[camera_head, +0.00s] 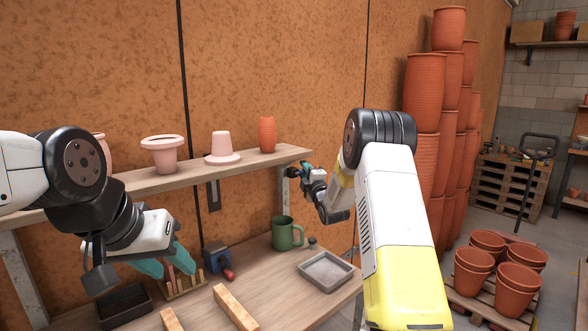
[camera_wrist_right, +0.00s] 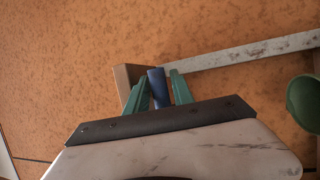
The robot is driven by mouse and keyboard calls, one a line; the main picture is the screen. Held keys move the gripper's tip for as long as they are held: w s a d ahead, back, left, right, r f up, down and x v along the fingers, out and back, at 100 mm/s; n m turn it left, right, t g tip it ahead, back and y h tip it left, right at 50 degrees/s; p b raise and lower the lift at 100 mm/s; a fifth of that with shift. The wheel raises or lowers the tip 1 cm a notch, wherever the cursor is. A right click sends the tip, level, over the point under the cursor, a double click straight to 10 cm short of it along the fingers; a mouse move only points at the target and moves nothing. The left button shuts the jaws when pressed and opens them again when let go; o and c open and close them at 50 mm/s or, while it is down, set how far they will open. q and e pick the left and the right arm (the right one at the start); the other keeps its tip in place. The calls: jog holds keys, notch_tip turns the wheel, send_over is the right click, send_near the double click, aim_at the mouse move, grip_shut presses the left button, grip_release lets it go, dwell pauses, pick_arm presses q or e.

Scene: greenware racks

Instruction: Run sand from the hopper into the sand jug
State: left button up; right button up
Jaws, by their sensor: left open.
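A green jug (camera_head: 283,236) with a handle stands upright on the bench, to the right of centre; a green rounded thing (camera_wrist_right: 304,100), probably the same jug, shows at the right edge of the right wrist view. My right gripper (camera_head: 303,172) is at the right end of the shelf, above and apart from the jug. In the right wrist view its green fingers (camera_wrist_right: 158,88) stand either side of a dark blue bar (camera_wrist_right: 157,82); I cannot tell whether they press on it. My left gripper (camera_head: 170,266) is open and low over the bench's left part. I cannot make out a hopper.
A grey tray (camera_head: 326,272) lies right of the jug, and a blue-grey block with a red part (camera_head: 217,258) lies left. A wooden tool rack (camera_head: 183,289), a dark tray (camera_head: 124,306) and wooden bars (camera_head: 236,308) fill the left. Pots stand on the shelf (camera_head: 190,177).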

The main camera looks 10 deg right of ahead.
jog(key=shift+x, duration=1.2)
grip_shut()
jog(key=shift+f, duration=0.1)
dwell(0.5)
